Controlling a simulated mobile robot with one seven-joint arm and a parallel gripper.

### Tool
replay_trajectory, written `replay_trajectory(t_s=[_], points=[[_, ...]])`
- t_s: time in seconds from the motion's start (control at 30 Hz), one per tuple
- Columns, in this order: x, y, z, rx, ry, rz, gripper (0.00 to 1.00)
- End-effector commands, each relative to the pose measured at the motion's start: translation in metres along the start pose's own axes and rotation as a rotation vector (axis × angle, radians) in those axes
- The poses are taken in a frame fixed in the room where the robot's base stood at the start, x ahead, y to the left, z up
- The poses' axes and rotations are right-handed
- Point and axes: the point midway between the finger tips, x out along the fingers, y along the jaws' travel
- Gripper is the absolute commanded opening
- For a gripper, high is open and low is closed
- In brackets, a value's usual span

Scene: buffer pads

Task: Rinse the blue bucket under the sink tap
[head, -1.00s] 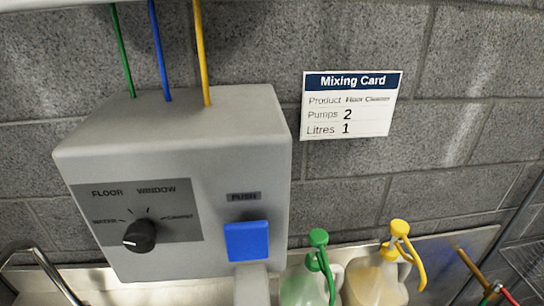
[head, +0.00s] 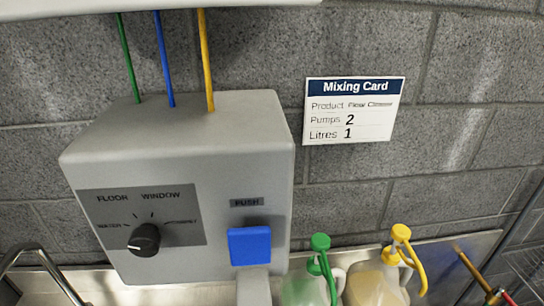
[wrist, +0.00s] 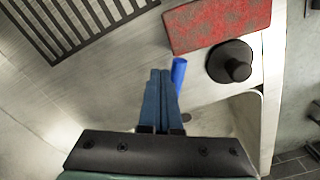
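My gripper (wrist: 160,74) shows in the wrist view with its two dark blue fingers close together, with nothing visible between them. A short bright blue cylinder (wrist: 179,72) shows beside the right fingertip; I cannot tell what it belongs to or whether it touches. No bucket can be made out in either view. In the head view a bent metal pipe (head: 38,262), possibly the sink tap, shows at the lower left. The wrist view shows a pale sink-like surface (wrist: 100,85) with a small dark hole (wrist: 186,117). My gripper is not in the head view.
A grey dispenser (head: 180,130) with a dial (head: 144,240) and blue push button (head: 249,246) hangs on the wall. Green-pump (head: 320,242) and yellow-pump (head: 401,232) bottles stand right of it. The wrist view shows a red pad (wrist: 215,22), a black knobbed object (wrist: 230,62) and a dark grating (wrist: 70,22).

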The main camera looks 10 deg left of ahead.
Motion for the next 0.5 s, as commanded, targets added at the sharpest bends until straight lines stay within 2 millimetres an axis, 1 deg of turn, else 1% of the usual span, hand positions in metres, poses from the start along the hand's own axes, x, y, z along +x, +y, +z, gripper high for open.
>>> replay_trajectory(t_s=[0.13,0.2,0.43,0.5], points=[[-0.003,-0.017,0.003,-0.005,-0.004,-0.003,0.0],[-0.002,-0.023,0.003,-0.003,-0.002,-0.002,0.0],[0.0,-0.023,0.002,-0.002,-0.001,-0.001,0.0],[-0.001,-0.026,0.002,-0.003,-0.001,-0.002,0.0]])
